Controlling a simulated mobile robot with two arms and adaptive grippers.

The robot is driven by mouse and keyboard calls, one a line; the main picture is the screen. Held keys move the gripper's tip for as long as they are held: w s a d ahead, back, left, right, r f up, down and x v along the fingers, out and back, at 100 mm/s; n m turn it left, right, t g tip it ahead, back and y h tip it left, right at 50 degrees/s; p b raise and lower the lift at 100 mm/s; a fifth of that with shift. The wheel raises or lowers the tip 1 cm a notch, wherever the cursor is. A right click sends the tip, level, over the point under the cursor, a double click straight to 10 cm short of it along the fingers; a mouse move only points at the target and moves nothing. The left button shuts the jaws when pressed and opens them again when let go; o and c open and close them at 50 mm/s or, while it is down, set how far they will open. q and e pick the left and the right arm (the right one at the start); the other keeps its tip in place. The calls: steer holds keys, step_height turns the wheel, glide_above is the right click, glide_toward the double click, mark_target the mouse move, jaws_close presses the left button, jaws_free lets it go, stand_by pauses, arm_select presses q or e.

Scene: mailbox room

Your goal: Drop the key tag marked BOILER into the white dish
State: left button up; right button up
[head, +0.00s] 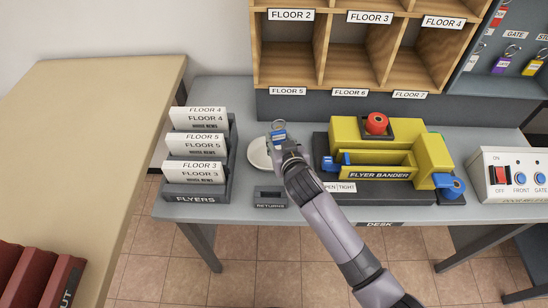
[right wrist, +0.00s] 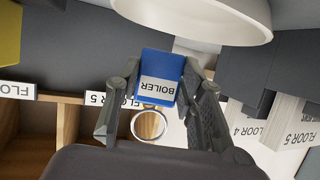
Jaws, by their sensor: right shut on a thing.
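The blue key tag marked BOILER (right wrist: 160,78) is held between the two fingers of my right gripper (right wrist: 160,95), with its metal ring sticking out. In the head view the tag (head: 279,135) shows at the tip of my right gripper (head: 281,143). The white dish (head: 258,153) stands on the desk; the gripper hides its right part, and the tag appears above or just behind it. In the right wrist view, which is upside down, the dish (right wrist: 205,18) fills the top, apart from the tag. My left gripper is not in view.
A FLYERS rack (head: 198,198) stands left of the dish and a yellow flyer bander (head: 380,150) stands right of it. A small RETURNS holder (head: 270,197) is in front. Wooden pigeonholes (head: 350,92) rise behind. More tags hang at upper right (head: 500,65).

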steer(key=o, duration=1)
steer(key=v, duration=1.2)
